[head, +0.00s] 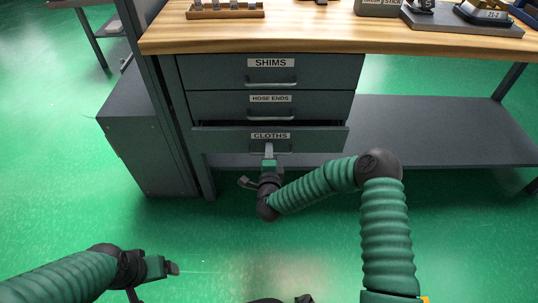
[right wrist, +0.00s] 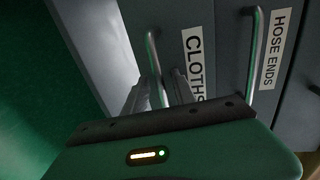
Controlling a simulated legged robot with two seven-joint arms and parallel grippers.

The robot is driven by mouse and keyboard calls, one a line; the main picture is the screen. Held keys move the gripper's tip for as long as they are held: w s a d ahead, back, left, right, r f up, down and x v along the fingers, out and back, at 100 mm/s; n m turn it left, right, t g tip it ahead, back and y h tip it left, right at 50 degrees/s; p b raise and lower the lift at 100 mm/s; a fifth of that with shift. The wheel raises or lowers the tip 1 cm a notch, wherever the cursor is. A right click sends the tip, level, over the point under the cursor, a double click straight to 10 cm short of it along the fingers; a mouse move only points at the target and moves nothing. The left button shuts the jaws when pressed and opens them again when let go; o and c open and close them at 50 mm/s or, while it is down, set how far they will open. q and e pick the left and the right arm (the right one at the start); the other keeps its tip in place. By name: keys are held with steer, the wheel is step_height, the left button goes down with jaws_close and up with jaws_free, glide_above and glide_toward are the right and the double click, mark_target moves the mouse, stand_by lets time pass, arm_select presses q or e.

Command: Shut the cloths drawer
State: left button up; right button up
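The cloths drawer (head: 300,142) is the lowest of three grey drawers and stands partly out, with a dark gap above its front. Its bar handle (head: 288,150) also shows in the right wrist view (right wrist: 151,52). My right gripper (head: 268,150) is at this handle. In the right wrist view its fingers (right wrist: 160,88) stand on either side of the bar, with a narrow dark gap on one side. My left gripper (head: 172,268) is low at the left, over the floor and away from the drawers; its finger gap cannot be made out.
The shims drawer (head: 320,72) and hose ends drawer (head: 325,104) above are closed. A wooden worktop (head: 300,35) carries a peg block (head: 225,11) and other items. A grey lower shelf (head: 440,130) extends right. A grey cabinet (head: 150,140) stands left. Green floor in front is open.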

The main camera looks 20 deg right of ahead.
jaws_close()
steer(key=shift+s+a+f, duration=0.1)
stand_by(1.2)
